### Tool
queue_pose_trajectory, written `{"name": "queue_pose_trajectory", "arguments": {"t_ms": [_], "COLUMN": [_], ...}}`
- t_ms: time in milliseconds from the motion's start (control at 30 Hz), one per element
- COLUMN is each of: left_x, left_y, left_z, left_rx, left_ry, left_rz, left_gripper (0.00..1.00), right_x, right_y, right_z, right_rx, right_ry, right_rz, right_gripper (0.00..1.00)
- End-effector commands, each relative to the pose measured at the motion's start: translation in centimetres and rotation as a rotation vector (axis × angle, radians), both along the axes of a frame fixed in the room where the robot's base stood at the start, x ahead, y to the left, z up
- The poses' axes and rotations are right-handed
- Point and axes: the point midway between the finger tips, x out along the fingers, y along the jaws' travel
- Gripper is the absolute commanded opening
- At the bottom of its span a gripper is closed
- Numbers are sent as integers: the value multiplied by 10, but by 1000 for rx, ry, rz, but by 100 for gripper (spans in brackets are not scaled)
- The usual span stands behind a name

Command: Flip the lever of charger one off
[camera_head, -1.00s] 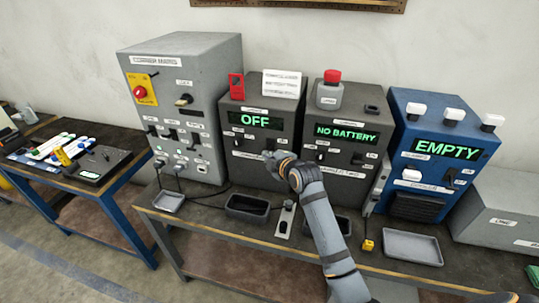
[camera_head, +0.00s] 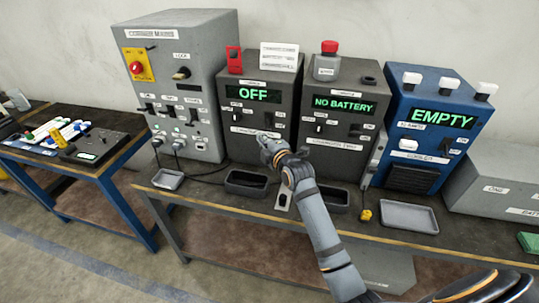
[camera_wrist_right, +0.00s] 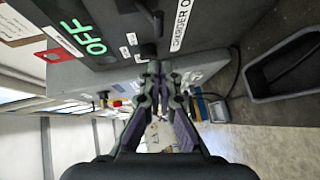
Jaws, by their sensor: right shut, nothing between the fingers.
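Charger one (camera_head: 228,142) is a dark grey box whose green display (camera_head: 252,94) reads OFF. Below the display are small dark levers, one at the left (camera_head: 237,118) and one at the right (camera_head: 268,118). My right gripper (camera_head: 264,139) is shut and empty, in front of the lower part of the panel by the name label. In the right wrist view its fingertips (camera_wrist_right: 158,68) are together, close to a dark lever (camera_wrist_right: 149,50) beside the "CHARGER O…" label; I cannot tell whether they touch. My left gripper is out of view.
A grey cabinet (camera_head: 185,60) with a red button stands left of charger one. A NO BATTERY charger (camera_head: 343,145) and a blue EMPTY unit (camera_head: 405,90) stand right. A dark tray (camera_head: 246,190) and a grey tray (camera_head: 408,231) lie on the bench front.

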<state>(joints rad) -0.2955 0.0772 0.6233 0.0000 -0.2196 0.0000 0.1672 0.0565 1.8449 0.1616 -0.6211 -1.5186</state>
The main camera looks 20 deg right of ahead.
Motion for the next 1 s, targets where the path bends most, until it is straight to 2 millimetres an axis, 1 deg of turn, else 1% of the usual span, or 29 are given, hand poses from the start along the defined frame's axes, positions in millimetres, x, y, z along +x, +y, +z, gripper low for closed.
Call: {"name": "queue_pose_trajectory", "arguments": {"t_ms": [33,100,233,333,433,500,567,667,800,1000], "left_x": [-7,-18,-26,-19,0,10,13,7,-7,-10], "left_y": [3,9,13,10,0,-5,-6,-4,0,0], "left_z": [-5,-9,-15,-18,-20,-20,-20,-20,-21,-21], "left_rx": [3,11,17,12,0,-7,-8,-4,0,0], "left_ry": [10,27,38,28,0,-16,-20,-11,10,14], "left_rz": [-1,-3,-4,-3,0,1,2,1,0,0], "left_gripper": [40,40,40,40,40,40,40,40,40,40], "right_x": [-11,-27,-54,-73,-87,-94,-97,-100,-100,-99], "right_y": [-1,-2,-4,-5,-6,-6,-6,-7,-7,-7], "right_z": [-2,0,3,5,8,10,11,11,12,12], "right_rx": [-3,-2,-3,-3,-2,-1,-1,0,1,1], "right_ry": [1,0,1,1,1,1,0,1,1,1], "right_rz": [0,0,2,2,0,0,0,0,0,0], "right_gripper": [0,0,0,0,0,0,0,0,0,0]}}
